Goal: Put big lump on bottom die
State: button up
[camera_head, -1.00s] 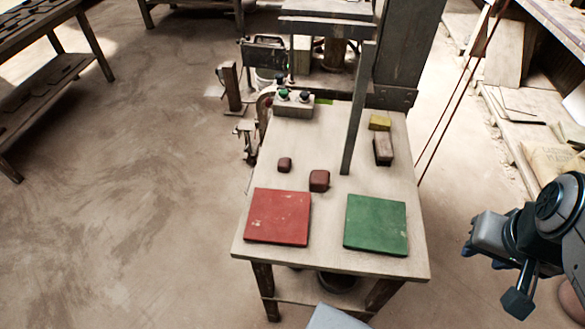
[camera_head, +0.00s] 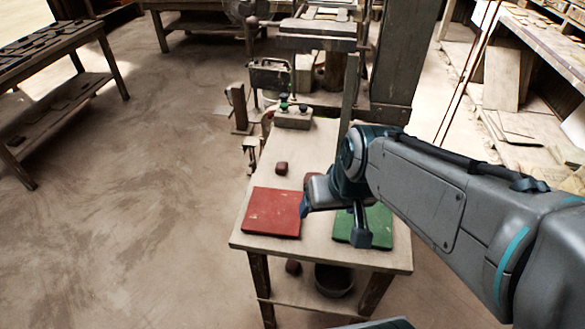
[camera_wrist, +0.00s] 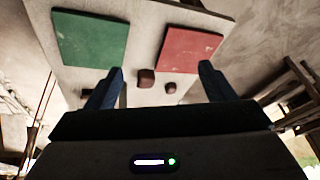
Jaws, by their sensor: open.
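The big lump (camera_wrist: 146,78), a reddish-brown rounded block, lies on the wooden table; in the head view my arm hides most of it. The small lump (camera_head: 281,168) lies to its left and shows in the wrist view too (camera_wrist: 171,87). My gripper (camera_wrist: 160,70) is open and empty above the table's front part. In the wrist view the big lump shows between its fingers, apart from them. The press (camera_head: 315,43) stands behind the table, with a pale plate (camera_head: 325,13) on it; I cannot tell whether this is the bottom die.
A red tile (camera_head: 271,212) and a green tile (camera_wrist: 90,38) lie at the table's front; my gripper partly covers the green one in the head view. A button box (camera_head: 293,119) is at the back. A dark bowl (camera_head: 333,280) is below. A rack (camera_head: 60,95) stands left.

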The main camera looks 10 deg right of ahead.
jog(key=w+a+f+m+t, duration=0.1)
jog(key=w+a+f+t, duration=0.1)
jog(key=w, duration=0.4)
jog(key=w+a+f+m+t, duration=0.1)
jog(key=w+a+f+t, duration=0.15)
jog(key=w, duration=0.45)
jog(key=w+d+f+h+b, duration=0.1)
jog(key=w+d+f, duration=0.1)
jog(key=f, duration=0.1)
jog(key=w+d+f+m+h+b, duration=0.1)
jog(key=w+d+f, duration=0.1)
jog(key=w+f, duration=0.1)
jog(key=w+d+f+m+h+b, duration=0.1)
jog(key=w+d+f+h, duration=0.1)
jog(key=w+f, duration=0.1)
jog(key=shift+w+d+f, duration=0.15)
jog(key=shift+d+f, duration=0.05)
jog(key=shift+f, duration=0.25)
jog(key=shift+a+b+x, duration=0.1)
jog(key=shift+b+x, duration=0.55)
jog(key=shift+x, duration=0.8)
jog(key=shift+a+b+x, duration=0.15)
jog(key=shift+b+x, duration=0.5)
jog(key=shift+x, duration=0.8)
jog(key=c, duration=1.3)
